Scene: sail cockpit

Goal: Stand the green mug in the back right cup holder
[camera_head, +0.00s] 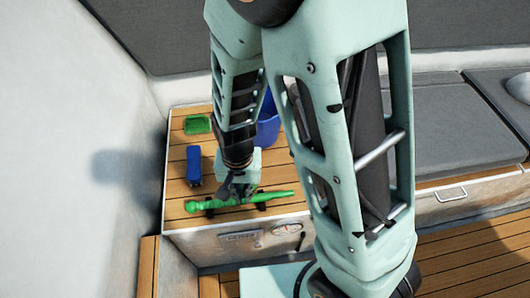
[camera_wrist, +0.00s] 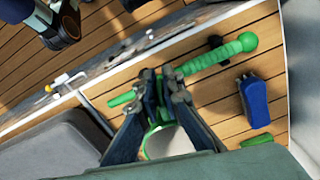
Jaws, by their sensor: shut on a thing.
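My gripper (camera_head: 238,192) is low over the near part of the slatted wooden top, behind my arm's last links in the head view. In the wrist view, its fingertips (camera_wrist: 160,78) are close together, shut on the green mug (camera_wrist: 170,145). The mug's green rim and pale inside show between the fingers; its lower side is hidden by my wrist. I cannot tell which part of the mug is gripped. The head view does not show the mug clearly. I cannot make out the back right cup holder in either view.
A blue container (camera_head: 268,128) is partly hidden by my arm. Grey cushions (camera_head: 455,128) are right.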

